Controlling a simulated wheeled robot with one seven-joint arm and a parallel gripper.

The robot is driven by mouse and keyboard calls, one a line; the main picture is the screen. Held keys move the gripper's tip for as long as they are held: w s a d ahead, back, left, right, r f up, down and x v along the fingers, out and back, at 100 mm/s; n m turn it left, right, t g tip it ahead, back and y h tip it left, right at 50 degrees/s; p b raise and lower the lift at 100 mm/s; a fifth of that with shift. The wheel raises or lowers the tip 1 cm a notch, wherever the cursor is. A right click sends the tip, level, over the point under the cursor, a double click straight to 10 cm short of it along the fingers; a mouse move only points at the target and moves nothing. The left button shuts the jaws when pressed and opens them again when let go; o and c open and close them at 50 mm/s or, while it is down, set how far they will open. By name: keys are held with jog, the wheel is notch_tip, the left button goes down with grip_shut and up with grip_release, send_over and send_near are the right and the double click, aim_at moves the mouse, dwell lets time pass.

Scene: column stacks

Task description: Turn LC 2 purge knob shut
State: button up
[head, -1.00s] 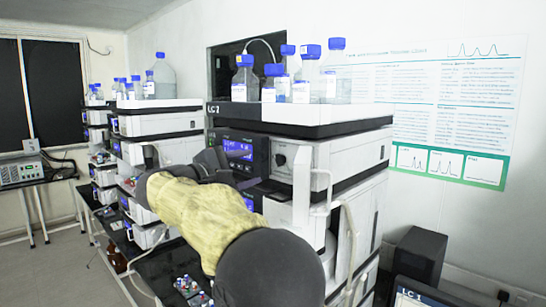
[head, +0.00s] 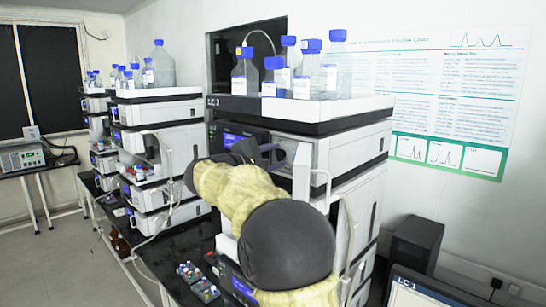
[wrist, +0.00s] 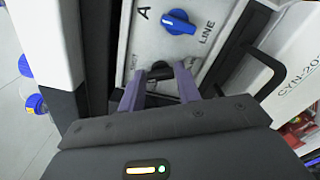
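In the wrist view, a small black knob (wrist: 158,74) sits on a pale panel below a blue knob (wrist: 180,22) marked "A" and "LINE". Whether the black one is the purge knob cannot be read. My gripper (wrist: 160,72) has its two purple fingers apart, one on each side of the black knob. I cannot see firm contact. In the head view, my gripper (head: 276,148) is at the stack's front, its fingertips partly hidden.
Blue-capped bottles (head: 302,75) stand on top of the stack. A black handle (wrist: 262,62) projects right of the fingers in the wrist view. White tubing (head: 347,235) hangs at the stack's side. Another stack (head: 160,120) stands to the left. A monitor (head: 415,290) is at lower right.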

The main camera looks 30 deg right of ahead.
jog(key=c, duration=0.5)
jog(key=shift+o, duration=0.2)
jog(key=shift+f+b, duration=0.1)
jog(key=shift+b, duration=0.55)
jog(key=m+b, duration=0.1)
jog(key=b, duration=0.1)
jog(key=m+b, duration=0.1)
jog(key=shift+f+b, duration=0.3)
jog(key=shift+b, duration=0.05)
jog(key=m+b, duration=0.2)
jog(key=b, duration=0.1)
jog(key=shift+m, duration=0.4)
jog(key=shift+r+m+b, duration=0.15)
jog(key=shift+m+b, duration=0.35)
jog(key=shift+b, duration=0.2)
